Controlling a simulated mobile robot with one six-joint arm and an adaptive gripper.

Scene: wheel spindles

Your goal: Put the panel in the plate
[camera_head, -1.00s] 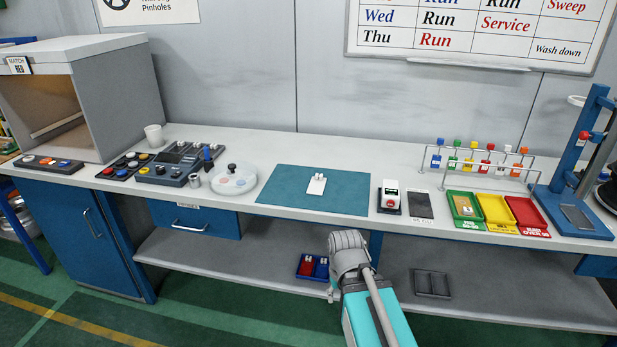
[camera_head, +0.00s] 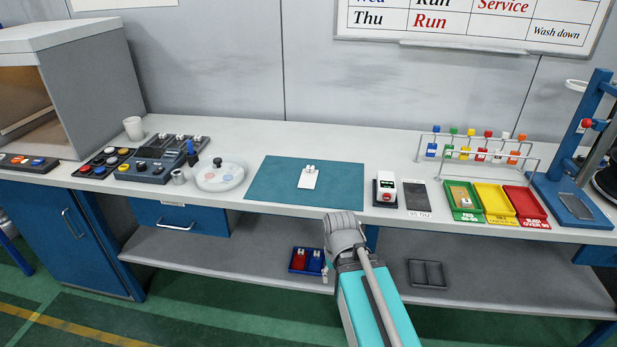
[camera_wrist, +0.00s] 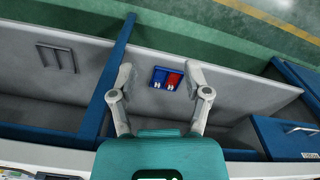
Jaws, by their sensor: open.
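A small white panel (camera_head: 308,180) with two little knobs at its top edge lies on the teal mat (camera_head: 262,190) on the bench. A round whitish plate (camera_head: 232,187) with coloured spots and a dark knob stands left of the mat. My gripper (camera_wrist: 160,76) is open and empty in the wrist view, with its fingers apart. It hangs below the bench top, above the lower shelf, away from the panel and the plate. A small blue tray with a red part (camera_wrist: 173,79) shows between the fingers, farther down. In the head view my arm mostly hides the gripper.
The blue tray (camera_head: 307,271) and a dark divided tray (camera_head: 427,274) lie on the lower shelf (camera_head: 200,258). Control boxes (camera_head: 150,165) stand left of the plate.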

